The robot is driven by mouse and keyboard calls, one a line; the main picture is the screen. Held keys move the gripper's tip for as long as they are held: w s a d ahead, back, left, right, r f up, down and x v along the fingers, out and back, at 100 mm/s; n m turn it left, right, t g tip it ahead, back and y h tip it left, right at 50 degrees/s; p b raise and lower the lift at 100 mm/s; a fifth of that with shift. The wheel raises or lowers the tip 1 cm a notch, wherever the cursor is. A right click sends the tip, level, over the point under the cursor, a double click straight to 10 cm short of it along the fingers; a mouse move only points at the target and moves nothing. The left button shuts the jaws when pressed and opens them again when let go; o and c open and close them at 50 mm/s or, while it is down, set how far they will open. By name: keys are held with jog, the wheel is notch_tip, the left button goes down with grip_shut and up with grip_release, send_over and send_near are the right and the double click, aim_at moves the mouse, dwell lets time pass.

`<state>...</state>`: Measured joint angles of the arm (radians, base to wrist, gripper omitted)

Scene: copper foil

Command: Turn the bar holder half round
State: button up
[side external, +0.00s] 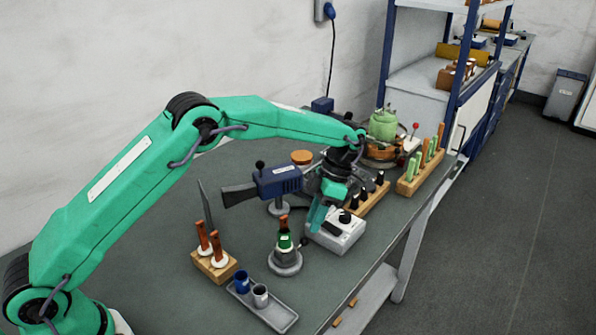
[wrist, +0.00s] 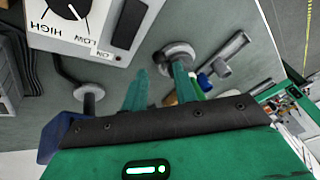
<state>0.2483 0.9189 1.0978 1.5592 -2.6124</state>
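The likely bar holder (side external: 286,263) is a round grey stand on the table. A dark green bar with a copper-coloured tip (side external: 284,225) stands upright in it. In the wrist view, the grey round stand (wrist: 178,52) shows beyond the right finger, which partly hides it. My gripper (side external: 321,217) points down in the side view, to the right of the holder and apart from it, above or in front of the grey control box. In the wrist view, my gripper's two fingers (wrist: 160,88) are apart with nothing held between them.
The grey control box (side external: 338,232) with a dial is close to my gripper. A blue tool on a stand (side external: 278,181) is behind the holder. A tray (side external: 277,315) with two cups is in front.

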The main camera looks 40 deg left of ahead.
aim_at(306, 239)
jog(key=shift+x, duration=2.55)
jog(key=shift+c, duration=0.2)
grip_shut()
